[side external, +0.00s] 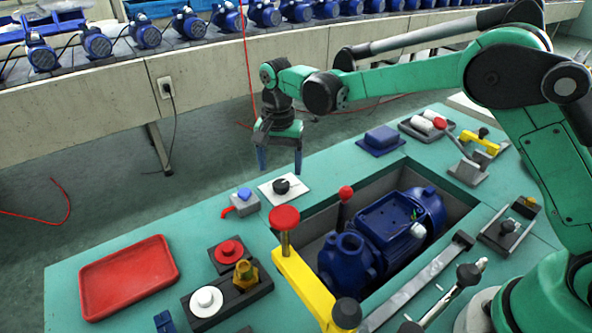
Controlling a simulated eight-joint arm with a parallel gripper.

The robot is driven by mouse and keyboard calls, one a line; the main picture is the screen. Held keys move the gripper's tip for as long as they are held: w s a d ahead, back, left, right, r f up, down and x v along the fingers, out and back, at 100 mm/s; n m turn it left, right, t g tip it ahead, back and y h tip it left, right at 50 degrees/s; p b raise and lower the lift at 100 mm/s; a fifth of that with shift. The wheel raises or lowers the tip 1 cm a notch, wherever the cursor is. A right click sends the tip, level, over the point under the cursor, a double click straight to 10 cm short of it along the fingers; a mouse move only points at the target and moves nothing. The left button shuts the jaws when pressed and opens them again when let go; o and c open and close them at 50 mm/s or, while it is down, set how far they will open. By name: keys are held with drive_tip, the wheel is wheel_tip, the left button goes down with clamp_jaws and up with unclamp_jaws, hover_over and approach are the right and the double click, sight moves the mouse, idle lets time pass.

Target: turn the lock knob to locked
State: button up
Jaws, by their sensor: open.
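A black rotary knob (282,186), which looks like the lock knob, sits on a white square plate (297,197) on the green bench. Its pointer is too small for me to read which mark it faces. My gripper (281,169) hangs above and slightly behind the knob, fingers pointing down. Its two blue fingers are apart with nothing between them. No contact with the knob shows.
Left of the knob is a small grey block with a blue top (244,198) and red lever. A red mushroom-topped post (285,220) on a yellow bar stands in front. A blue pump (385,235) lies in the bench recess. A red tray (128,275) is at left.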

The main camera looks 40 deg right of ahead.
sight(281, 183)
drive_tip(key=shift+f, duration=2.35)
clamp_jaws()
